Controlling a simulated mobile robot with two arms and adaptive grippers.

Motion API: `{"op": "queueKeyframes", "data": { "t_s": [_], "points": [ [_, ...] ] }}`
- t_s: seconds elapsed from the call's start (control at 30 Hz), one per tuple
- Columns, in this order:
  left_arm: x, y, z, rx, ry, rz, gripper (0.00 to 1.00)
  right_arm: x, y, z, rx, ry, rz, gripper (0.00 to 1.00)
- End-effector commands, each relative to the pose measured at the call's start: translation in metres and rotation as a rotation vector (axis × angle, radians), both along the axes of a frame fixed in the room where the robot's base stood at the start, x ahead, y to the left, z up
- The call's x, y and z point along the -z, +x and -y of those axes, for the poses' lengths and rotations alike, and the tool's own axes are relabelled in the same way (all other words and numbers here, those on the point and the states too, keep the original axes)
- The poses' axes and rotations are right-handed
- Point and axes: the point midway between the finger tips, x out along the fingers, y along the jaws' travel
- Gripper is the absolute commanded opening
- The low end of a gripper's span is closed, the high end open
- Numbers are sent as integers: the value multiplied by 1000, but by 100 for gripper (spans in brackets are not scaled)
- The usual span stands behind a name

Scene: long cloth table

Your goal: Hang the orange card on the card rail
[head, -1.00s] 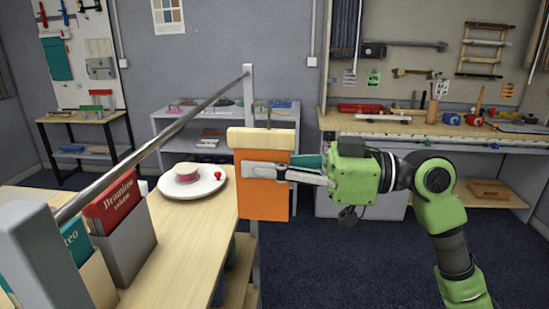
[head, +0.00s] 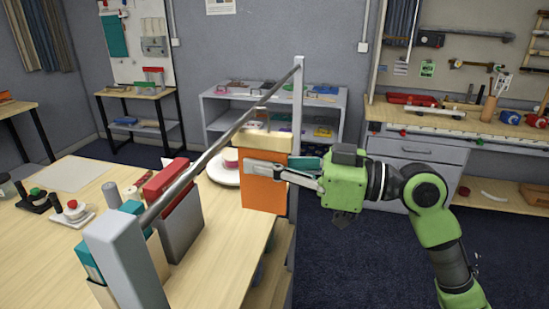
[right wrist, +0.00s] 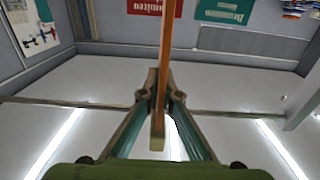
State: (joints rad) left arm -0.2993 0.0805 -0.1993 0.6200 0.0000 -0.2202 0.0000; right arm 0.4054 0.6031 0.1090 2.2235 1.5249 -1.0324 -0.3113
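The orange card (head: 264,194) hangs below a pale wooden top bar (head: 262,145). My right gripper (head: 268,170) is shut on the card, one finger across its front face. In the right wrist view the card (right wrist: 165,60) stands edge-on between the two fingertips (right wrist: 160,92). The card rail (head: 200,163) is a grey metal bar sloping away between two posts. The card is near the rail's far end, its top bar just below and right of the rail in the picture. I cannot tell whether its hook touches the rail. My left gripper is not in view.
A white round plate (head: 222,172) sits behind the card. Hand stamps (head: 72,210) and a paper sheet (head: 70,174) lie on the table's left. Floor right of the table is open.

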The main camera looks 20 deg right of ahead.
Motion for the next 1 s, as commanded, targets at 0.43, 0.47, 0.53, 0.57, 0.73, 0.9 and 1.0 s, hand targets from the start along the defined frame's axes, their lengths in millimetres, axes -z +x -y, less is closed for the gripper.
{"op": "queueKeyframes", "data": {
  "t_s": [0.43, 0.47, 0.53, 0.57, 0.73, 0.9, 1.0],
  "points": [
    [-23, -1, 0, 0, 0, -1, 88, -2, 19, -30, -1, 2, -1, 0],
    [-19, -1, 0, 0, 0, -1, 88, 2, 20, -30, 0, 0, -1, 0],
    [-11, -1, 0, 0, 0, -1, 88, 9, 20, -29, 0, -1, 0, 0],
    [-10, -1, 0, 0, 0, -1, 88, 10, 20, -29, 0, -1, 0, 0],
    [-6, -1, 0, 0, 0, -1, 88, 13, 20, -29, 0, -1, 1, 0],
    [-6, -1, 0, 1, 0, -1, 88, 13, 19, -29, 0, -1, 1, 0],
    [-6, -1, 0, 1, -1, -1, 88, 13, 19, -29, 0, -1, 1, 0]
  ]
}}
